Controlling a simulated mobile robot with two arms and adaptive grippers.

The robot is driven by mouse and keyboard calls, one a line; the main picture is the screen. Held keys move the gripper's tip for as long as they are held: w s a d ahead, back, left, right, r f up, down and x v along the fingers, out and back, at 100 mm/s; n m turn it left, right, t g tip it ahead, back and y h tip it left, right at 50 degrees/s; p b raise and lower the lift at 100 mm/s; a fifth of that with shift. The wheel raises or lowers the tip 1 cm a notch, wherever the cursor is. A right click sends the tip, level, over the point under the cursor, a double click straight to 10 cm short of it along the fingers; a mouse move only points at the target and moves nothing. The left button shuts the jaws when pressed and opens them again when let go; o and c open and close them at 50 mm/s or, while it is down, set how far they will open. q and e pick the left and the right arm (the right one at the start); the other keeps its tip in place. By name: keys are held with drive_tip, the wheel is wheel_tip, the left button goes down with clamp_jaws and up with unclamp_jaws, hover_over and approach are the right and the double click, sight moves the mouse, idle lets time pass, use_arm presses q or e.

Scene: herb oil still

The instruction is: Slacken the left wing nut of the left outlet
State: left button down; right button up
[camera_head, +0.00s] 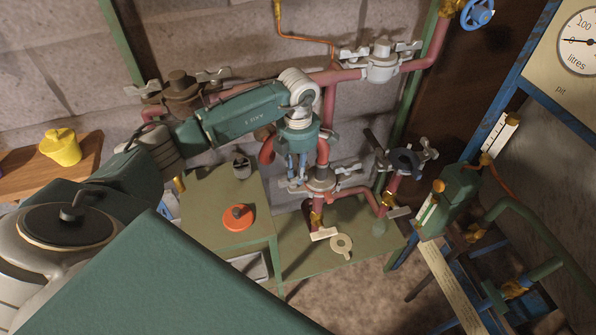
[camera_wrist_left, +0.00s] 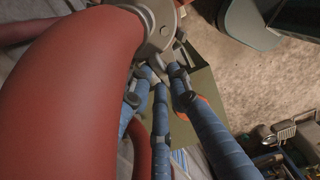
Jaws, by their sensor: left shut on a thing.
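The left outlet (camera_head: 320,184) is a grey clamped fitting on the red pipework, above the green bench. Its left wing nut (camera_head: 294,186) is mostly hidden by my fingers, and its right wing nut (camera_head: 348,168) shows clear. My left gripper (camera_head: 297,177) reaches down from above, its blue fingers shut on the left wing nut. In the left wrist view my gripper's blue fingers (camera_wrist_left: 166,78) meet at small grey metal beside the round grey flange (camera_wrist_left: 156,24). The exact contact is partly hidden. My right gripper is not in view.
A thick red pipe (camera_wrist_left: 70,90) fills the left of the wrist view. Another clamped outlet (camera_head: 405,162) stands to the right. An orange disc (camera_head: 238,217) and a small grey pot (camera_head: 242,167) are on the bench (camera_head: 196,190). A pale ring-shaped tool (camera_head: 341,245) lies in front.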

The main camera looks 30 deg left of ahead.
use_arm(q)
drive_tip(key=n+b, duration=0.1)
drive_tip(key=n, duration=0.1)
drive_tip(key=n+b, duration=0.1)
drive_tip(key=n, duration=0.1)
drive_tip(key=shift+w+a+n, duration=0.1)
drive_tip(key=shift+a+n, duration=0.2)
drive_tip(key=shift+a, duration=0.05)
drive_tip(key=n+b, duration=0.1)
drive_tip(key=n, duration=0.1)
drive_tip(key=n+b, duration=0.1)
drive_tip(key=n, duration=0.2)
drive_tip(key=shift+a+n, duration=0.3)
drive_tip(key=shift+a, duration=0.1)
drive_tip(key=n, duration=0.3)
drive_tip(key=shift+s+a+b, duration=0.2)
drive_tip(key=shift+s+b, duration=0.05)
drive_tip(key=shift+b, duration=0.05)
drive_tip(key=shift+s+a+r+n, duration=0.1)
drive_tip(key=shift+s+n, duration=0.05)
drive_tip(key=shift+n, duration=0.9)
drive_tip(key=shift+s+a+n, duration=0.1)
drive_tip(key=shift+n, duration=0.95)
drive_tip(key=c, duration=1.6)
unclamp_jaws()
